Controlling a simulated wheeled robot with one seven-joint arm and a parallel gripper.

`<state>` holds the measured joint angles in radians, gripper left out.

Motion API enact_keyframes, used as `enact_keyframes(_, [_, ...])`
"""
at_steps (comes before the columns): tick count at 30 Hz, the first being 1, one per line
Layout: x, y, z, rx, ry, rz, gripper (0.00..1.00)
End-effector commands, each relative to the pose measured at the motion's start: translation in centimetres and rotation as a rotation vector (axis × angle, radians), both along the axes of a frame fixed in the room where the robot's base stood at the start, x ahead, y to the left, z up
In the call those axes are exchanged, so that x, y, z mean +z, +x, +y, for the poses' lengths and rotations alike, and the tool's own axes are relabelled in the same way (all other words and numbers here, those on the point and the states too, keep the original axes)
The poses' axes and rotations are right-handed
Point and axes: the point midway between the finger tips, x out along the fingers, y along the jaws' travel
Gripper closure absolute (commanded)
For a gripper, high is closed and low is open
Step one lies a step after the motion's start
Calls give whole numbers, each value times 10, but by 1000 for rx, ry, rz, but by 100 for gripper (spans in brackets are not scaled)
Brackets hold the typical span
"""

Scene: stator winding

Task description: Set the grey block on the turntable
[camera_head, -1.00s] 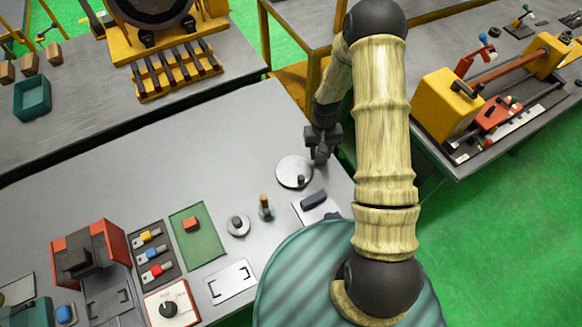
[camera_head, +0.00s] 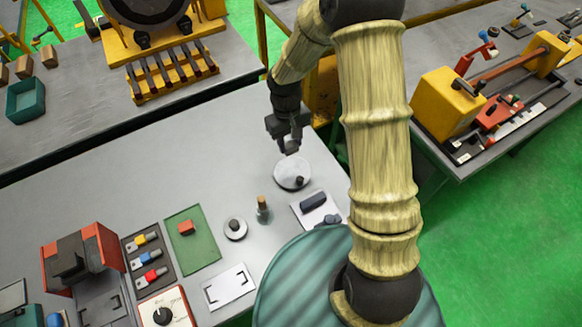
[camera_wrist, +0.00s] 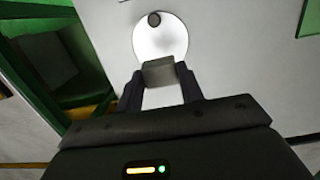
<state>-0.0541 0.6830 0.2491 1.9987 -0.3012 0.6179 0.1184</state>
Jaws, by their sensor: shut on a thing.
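The turntable appears to be the round pale disc (camera_head: 286,172) with a small dark knob (camera_head: 299,181) on it, near the right end of the grey table. My gripper (camera_head: 290,148) is at the disc's far edge in the head view. In the wrist view, the jaws are shut on the grey block (camera_wrist: 160,74), which overlaps the lower part of the bright disc (camera_wrist: 158,45). The knob (camera_wrist: 154,19) shows at the disc's far side there. Whether the block touches the disc, I cannot tell. In the head view the block is too small to make out clearly.
A pale plate (camera_head: 301,217) with dark pieces lies just in front of the disc. A brown-topped peg (camera_head: 263,208) and a small round base (camera_head: 235,229) stand to its left. A green mat (camera_head: 204,245) with a red block lies farther left. The table's middle is clear.

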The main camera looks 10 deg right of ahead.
Motion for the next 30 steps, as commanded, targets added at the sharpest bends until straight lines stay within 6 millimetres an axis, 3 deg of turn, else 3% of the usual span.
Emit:
enact_keyframes(12, [-54,0,0,0,-1,3,85])
enact_keyframes(23, [-59,0,0,-1,0,0,85])
enact_keyframes(30, [-85,-1,0,0,-2,5,85])
